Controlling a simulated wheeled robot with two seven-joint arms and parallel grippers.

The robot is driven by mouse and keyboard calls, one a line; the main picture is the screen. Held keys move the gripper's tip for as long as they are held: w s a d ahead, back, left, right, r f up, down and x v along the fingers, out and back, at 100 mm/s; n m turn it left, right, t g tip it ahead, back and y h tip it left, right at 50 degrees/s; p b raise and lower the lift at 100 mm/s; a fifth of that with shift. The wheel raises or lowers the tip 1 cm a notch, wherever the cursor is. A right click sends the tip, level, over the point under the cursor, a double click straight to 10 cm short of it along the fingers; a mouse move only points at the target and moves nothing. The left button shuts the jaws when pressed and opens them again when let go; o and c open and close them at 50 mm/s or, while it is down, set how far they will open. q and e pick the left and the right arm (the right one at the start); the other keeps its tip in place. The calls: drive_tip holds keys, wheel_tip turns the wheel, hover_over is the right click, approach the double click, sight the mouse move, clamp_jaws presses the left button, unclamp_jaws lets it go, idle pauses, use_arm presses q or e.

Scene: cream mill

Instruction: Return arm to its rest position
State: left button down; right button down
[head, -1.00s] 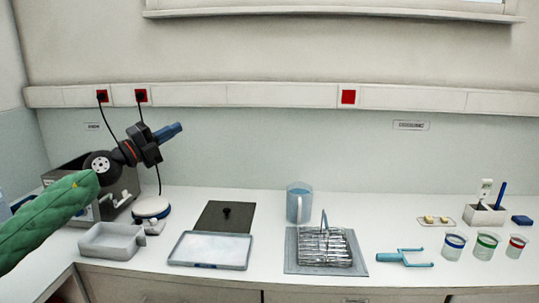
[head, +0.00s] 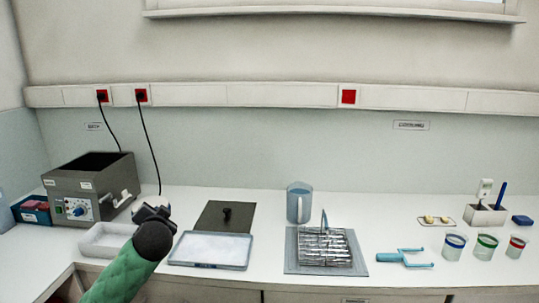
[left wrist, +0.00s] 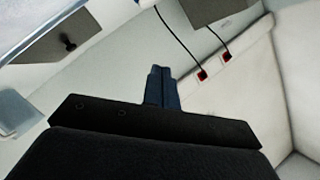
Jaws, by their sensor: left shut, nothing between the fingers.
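My left arm, in a green sleeve, comes up from the lower left of the head view. My right gripper is in no view.
A grey bath unit (head: 95,190) stands at the back left, with a grey tray (head: 92,240) before it. A white-filled tray (head: 210,262), a dark lid (head: 225,202), a wire rack (head: 325,270) and a jug (head: 299,188) are to the right. Cups stand at the far right.

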use_arm(q)
drive_tip(key=s+d+f+g+h, duration=0.2)
drive_tip(key=s+d+f, duration=0.3)
drive_tip(key=f, duration=0.4)
drive_tip(key=s+d+f+n+g+h, duration=0.1)
drive_tip(key=s+d+f+g, duration=0.15)
drive_tip(key=s+f, duration=0.55)
drive_tip(key=s+d+f+g+h, duration=0.25)
drive_tip(key=s+f, duration=0.25)
drive_tip(key=f, duration=0.5)
drive_tip(key=s+d+f+g, duration=0.2)
drive_tip(key=s+f, duration=0.4)
drive_tip(key=s, duration=0.3)
drive_tip(key=s+d+f+n+g+h, duration=0.1)
drive_tip(key=s+d+f+g, duration=0.1)
drive_tip(key=s+f, duration=0.4)
drive_tip(key=s+d+f+n+g, duration=0.1)
drive_tip(key=s+d+f+g, duration=0.1)
drive_tip(key=s+f, duration=0.5)
drive_tip(key=s, duration=0.6)
drive_tip(key=shift+s+d, duration=0.2)
drive_tip(key=shift+d, duration=0.1)
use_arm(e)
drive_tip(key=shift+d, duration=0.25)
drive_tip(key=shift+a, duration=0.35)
use_arm(q)
drive_tip(key=c, duration=2.2)
unclamp_jaws()
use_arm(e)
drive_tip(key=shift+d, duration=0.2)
